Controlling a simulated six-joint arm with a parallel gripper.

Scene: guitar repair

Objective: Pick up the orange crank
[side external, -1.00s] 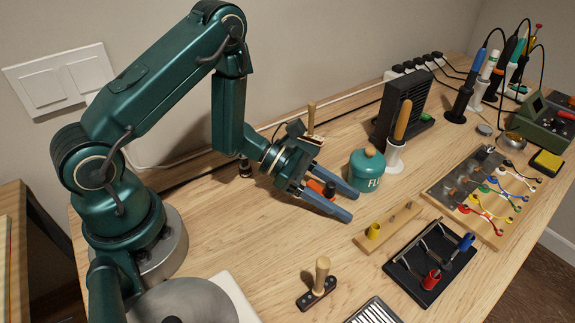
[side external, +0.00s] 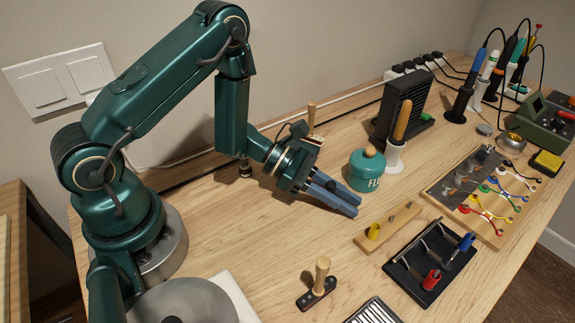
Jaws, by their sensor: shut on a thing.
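My gripper (side external: 342,202) is low over the wooden table, left of the teal flux pot. Its two blue fingers are close together and shut on the orange crank. The crank's orange part is hidden by the fingers in this view. A small dark piece (side external: 331,185) shows at the fingers' upper edge, possibly part of the crank. I cannot tell whether the crank is still touching the table.
The flux pot (side external: 367,172) stands close to the right of the fingers. A wooden strip with a yellow peg (side external: 373,231) and a black tray (side external: 408,278) with red and blue pieces lie in front and right. A wooden-handled tool (side external: 322,272) stands nearer. Bare table (side external: 240,230) lies left.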

